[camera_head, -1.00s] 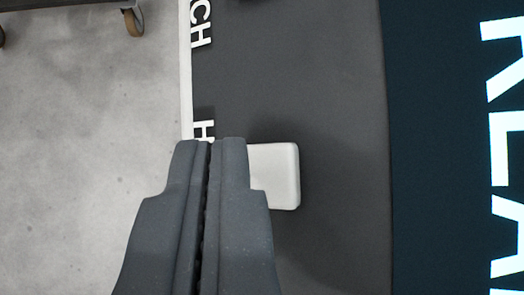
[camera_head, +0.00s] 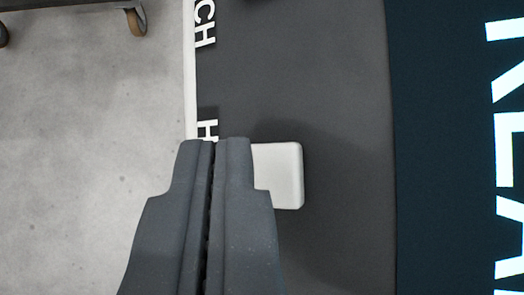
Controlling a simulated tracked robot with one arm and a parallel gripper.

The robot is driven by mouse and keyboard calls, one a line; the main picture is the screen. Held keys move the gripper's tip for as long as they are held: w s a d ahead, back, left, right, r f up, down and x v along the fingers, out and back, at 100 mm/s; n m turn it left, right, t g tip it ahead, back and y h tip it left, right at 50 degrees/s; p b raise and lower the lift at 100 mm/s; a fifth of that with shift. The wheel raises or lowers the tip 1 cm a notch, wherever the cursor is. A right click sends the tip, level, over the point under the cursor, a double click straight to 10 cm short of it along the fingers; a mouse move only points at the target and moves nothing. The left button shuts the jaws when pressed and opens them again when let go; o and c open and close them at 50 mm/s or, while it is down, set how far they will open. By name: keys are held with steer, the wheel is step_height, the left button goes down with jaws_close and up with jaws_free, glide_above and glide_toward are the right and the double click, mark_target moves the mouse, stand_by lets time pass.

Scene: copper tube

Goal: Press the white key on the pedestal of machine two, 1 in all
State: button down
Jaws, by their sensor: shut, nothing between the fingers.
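The white key (camera_head: 282,176) sits on the dark grey pedestal top (camera_head: 320,80), just right of the middle of the view. Its left part is hidden behind my gripper. My gripper (camera_head: 215,142) is shut and empty, with its tips pointing up the picture. The tips overlap the key's upper left side in the picture. I cannot tell whether they touch it or hang above it.
A dark blue screen (camera_head: 450,150) with large white letters lies along the right. White lettering (camera_head: 206,130) and a white edge strip (camera_head: 189,70) run down the pedestal's left side. Grey floor (camera_head: 80,150) is open at left, with a wheeled cart (camera_head: 75,5) at top left.

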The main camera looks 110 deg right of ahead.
stand_by(0.7)
steer(key=shift+s+d+f+b, duration=0.2)
steer(key=shift+s+f+b, duration=0.15)
steer(key=shift+b, duration=0.15)
steer(key=shift+d+f+b, duration=0.25)
steer(key=shift+f+b, duration=0.05)
steer(key=shift+f, duration=0.1)
stand_by(0.7)
steer(key=shift+r, duration=0.1)
steer(key=shift+w+a+r, duration=0.1)
steer(key=shift+a+r, duration=0.3)
steer(key=shift+r, duration=0.25)
steer(key=shift+r, duration=0.1)
steer(key=r, duration=0.1)
steer(key=a+r, duration=0.1)
steer(key=w+a+r+b, duration=0.1)
steer(key=r, duration=0.1)
steer(key=shift+a+r, duration=0.1)
steer(key=shift+a, duration=0.1)
stand_by(0.5)
